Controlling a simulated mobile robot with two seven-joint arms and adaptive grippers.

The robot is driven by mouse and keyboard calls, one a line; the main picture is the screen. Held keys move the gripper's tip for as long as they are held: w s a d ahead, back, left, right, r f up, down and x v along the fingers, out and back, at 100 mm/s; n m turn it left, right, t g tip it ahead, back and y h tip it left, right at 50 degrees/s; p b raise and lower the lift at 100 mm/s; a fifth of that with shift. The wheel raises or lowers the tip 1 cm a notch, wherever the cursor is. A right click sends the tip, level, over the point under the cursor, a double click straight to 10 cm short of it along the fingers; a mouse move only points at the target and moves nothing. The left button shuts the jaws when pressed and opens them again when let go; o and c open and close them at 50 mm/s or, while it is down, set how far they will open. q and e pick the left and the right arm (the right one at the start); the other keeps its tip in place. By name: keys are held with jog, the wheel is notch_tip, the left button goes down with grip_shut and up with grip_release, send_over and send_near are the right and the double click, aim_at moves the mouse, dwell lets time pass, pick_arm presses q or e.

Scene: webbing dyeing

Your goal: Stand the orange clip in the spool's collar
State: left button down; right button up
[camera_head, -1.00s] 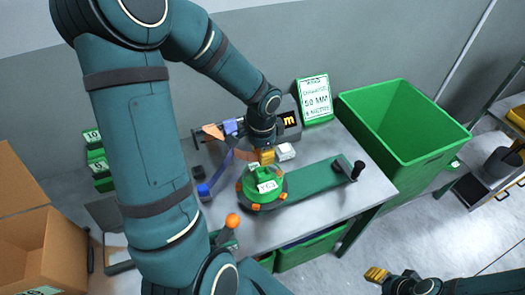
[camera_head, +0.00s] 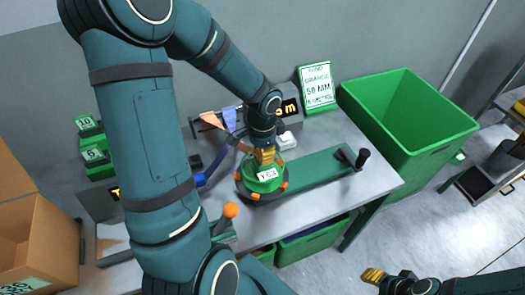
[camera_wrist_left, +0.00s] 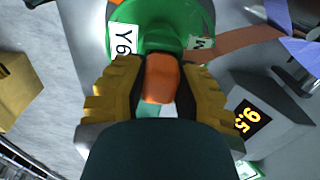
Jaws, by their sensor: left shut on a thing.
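My left gripper (camera_head: 264,156) is shut on the orange clip (camera_wrist_left: 160,78), which shows between its yellow fingers in the left wrist view. The gripper is at the green spool (camera_head: 264,179), over its far side in the head view. The spool also shows in the left wrist view (camera_wrist_left: 168,22), with white labels on it. The clip overlaps the spool's edge there; whether it is inside the collar is hidden. My right gripper (camera_head: 374,275) is at the lower right, away from the table; its jaw opening is unclear.
A green guide plate with a black-handled crank (camera_head: 361,158) lies right of the spool. An orange-knobbed lever (camera_head: 230,211) stands in front. Orange-brown webbing (camera_wrist_left: 237,42) runs beside the spool. A large green bin (camera_head: 408,120) stands right of the table (camera_head: 375,183).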

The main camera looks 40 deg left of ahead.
pick_arm(q)
jog(key=c, duration=0.7)
grip_release()
jog(key=shift+c, duration=0.2)
notch_tip(320, 180, up, 12)
